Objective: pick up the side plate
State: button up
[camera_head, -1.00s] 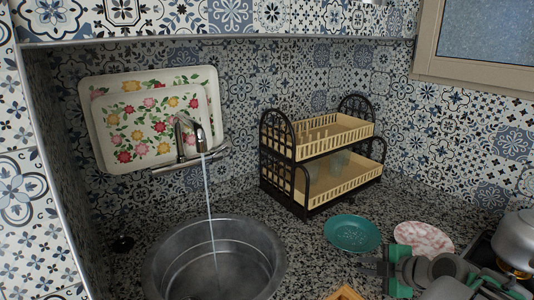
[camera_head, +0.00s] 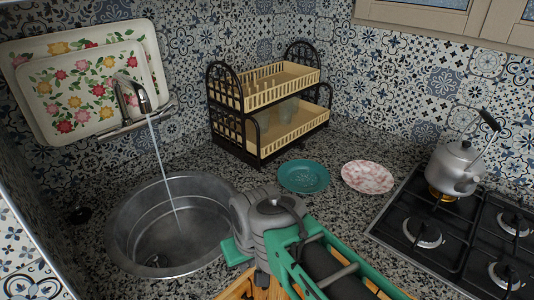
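Two small plates lie on the speckled counter in front of the dish rack. One is a teal plate (camera_head: 303,177) and the other is a pink-and-white patterned plate (camera_head: 368,177) just to its right, with a narrow gap between them. I cannot tell which one is the side plate. My gripper (camera_head: 236,250) is at the end of my green and grey arm, beside the right rim of the sink, to the left of and nearer than both plates. It touches neither plate. Its fingers are mostly hidden, so its opening does not show.
A round metal sink (camera_head: 170,232) with running tap water (camera_head: 163,165) is at left. A two-tier dish rack (camera_head: 268,104) stands behind the plates. A kettle (camera_head: 455,165) sits on the gas stove (camera_head: 440,235) at right. A wooden item (camera_head: 240,286) lies below my arm.

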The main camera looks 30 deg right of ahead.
aim_at(300, 176)
jog(key=u, duration=0.55)
jog(key=k, duration=1.25)
jog(key=u, duration=1)
jog(key=i, duration=1.3)
jog(key=z, duration=0.1)
